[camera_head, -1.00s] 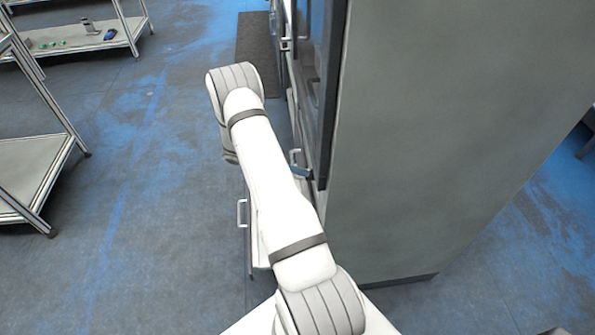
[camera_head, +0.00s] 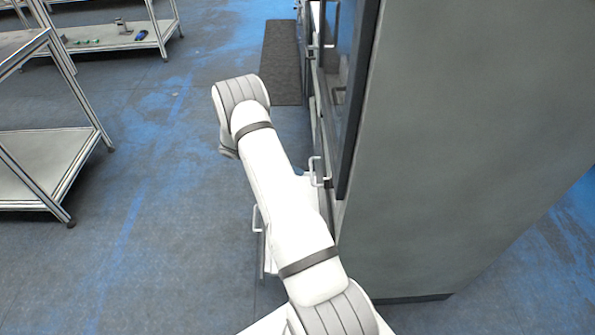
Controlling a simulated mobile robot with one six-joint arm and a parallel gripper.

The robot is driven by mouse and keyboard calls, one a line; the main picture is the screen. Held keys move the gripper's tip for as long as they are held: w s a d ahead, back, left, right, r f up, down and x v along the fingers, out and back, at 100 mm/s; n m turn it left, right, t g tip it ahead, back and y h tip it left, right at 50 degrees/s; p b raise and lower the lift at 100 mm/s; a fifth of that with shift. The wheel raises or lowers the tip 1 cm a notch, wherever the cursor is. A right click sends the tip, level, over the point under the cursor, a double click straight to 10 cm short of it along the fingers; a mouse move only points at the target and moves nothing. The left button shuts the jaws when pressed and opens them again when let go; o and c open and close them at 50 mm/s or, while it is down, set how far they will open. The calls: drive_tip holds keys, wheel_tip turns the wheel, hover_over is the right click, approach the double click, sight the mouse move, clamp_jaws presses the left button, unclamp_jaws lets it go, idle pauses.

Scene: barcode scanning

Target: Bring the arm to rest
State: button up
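My white arm (camera_head: 275,185) reaches from the bottom of the head view up and to the left, ending in a ribbed grey joint (camera_head: 241,95) over the floor. The arm passes close beside the left side of a tall grey cabinet. My gripper cannot be made out; the part beyond the far joint is mostly hidden behind it.
The tall grey cabinet (camera_head: 470,150) fills the right side, with handles (camera_head: 318,172) along its left face. A metal shelf rack (camera_head: 45,160) stands at the left, and another (camera_head: 95,40) with small items is farther back. A dark mat (camera_head: 281,65) lies on the floor. Blue-grey floor (camera_head: 160,230) between is clear.

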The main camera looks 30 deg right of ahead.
idle(0.3)
drive_tip(key=s+a+r+m+t+y+p, duration=0.1)
drive_tip(key=s+a+r+m+t+y, duration=0.3)
drive_tip(key=r, duration=0.5)
drive_tip(key=s+a+r+m+t+y, duration=0.15)
drive_tip(key=a+r+m, duration=0.35)
drive_tip(key=r, duration=0.5)
drive_tip(key=s+a+r+m+t+y, duration=0.2)
drive_tip(key=s+a+r+m+t, duration=0.2)
drive_tip(key=s+a, duration=0.2)
drive_tip(key=s+a+r+m+t+y+p, duration=0.1)
drive_tip(key=s+a+r+m+t+y, duration=0.1)
drive_tip(key=s+a+r+m+t, duration=0.2)
drive_tip(key=s+a+m, duration=0.1)
drive_tip(key=s+a, duration=0.2)
drive_tip(key=s, duration=0.2)
drive_tip(key=shift+r, duration=0.3)
